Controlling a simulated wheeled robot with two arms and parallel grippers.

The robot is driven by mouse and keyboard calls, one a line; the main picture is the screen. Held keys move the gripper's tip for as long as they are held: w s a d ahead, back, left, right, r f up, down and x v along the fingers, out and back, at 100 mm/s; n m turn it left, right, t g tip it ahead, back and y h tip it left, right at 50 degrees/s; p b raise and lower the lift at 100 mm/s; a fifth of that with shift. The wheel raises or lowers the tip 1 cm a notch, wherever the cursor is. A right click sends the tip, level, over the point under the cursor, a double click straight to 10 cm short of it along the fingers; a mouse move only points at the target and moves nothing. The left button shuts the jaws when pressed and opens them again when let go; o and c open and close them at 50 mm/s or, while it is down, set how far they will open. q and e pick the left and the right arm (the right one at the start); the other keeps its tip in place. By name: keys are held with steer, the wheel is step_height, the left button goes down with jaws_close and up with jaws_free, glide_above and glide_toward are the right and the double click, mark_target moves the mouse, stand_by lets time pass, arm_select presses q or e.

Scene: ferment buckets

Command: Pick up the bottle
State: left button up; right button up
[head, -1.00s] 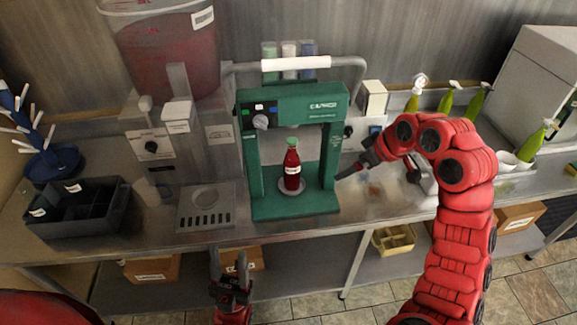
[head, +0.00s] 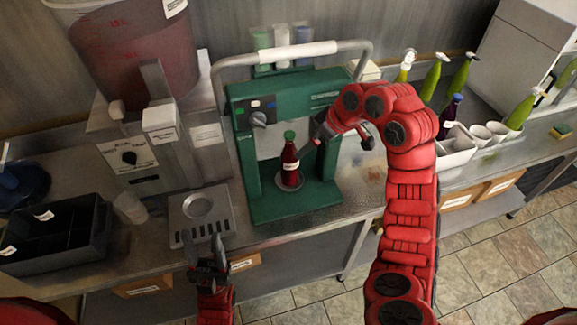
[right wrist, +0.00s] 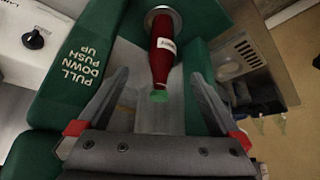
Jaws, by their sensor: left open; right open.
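A dark red bottle (head: 290,165) with a green cap and white label stands upright on a small round plate inside the green capping machine (head: 300,205). My right gripper (head: 318,136) reaches in from the right, close beside the bottle's upper part, partly hidden by its own arm. In the right wrist view, the bottle (right wrist: 162,50) lies between and beyond the two spread fingers (right wrist: 160,76), with a gap on each side. The fingers are open and hold nothing. My left gripper (head: 207,262) is open and empty at the counter's front edge, below the drip tray.
The machine's green posts and curved handle (head: 290,52) frame the bottle closely. A dispenser with a large red bucket (head: 135,50) and a black divided bin (head: 55,235) are at left. Several green bottles (head: 432,78) and white cups (head: 480,135) stand at right.

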mark_target(293, 161)
steer(key=p+x, duration=0.1)
steer(key=x, duration=0.5)
steer(key=p+x, duration=0.2)
steer(key=x, duration=0.5)
steer(key=shift+s+d+f, duration=0.1)
steer(key=shift+s, duration=0.15)
steer(key=shift+w+f, duration=0.1)
steer(key=shift+f, duration=0.15)
jaws_close()
